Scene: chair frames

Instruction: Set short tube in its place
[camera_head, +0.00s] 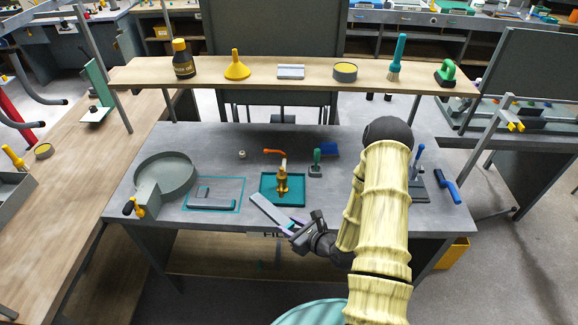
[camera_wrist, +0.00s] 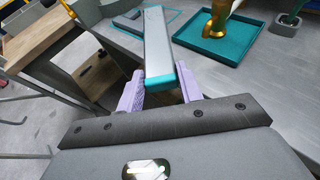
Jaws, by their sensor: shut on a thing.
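My gripper (camera_head: 293,229) is shut on a grey rectangular tube (camera_head: 269,211) with a teal end. It holds the tube tilted, near the table's front edge, to the right of a teal outlined area (camera_head: 242,189). In the wrist view the lilac fingers (camera_wrist: 160,88) flank the near end of the tube (camera_wrist: 157,40), which points away from me. Inside the outline lie a long dark grey bar (camera_head: 212,208) and a shorter piece (camera_head: 203,192). In the wrist view the outline is partly hidden behind the held tube.
A round grey pan (camera_head: 165,178) is left of the outline. A green-handled tool (camera_head: 317,161) stands behind the tray. A shelf (camera_head: 210,77) spans the back.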

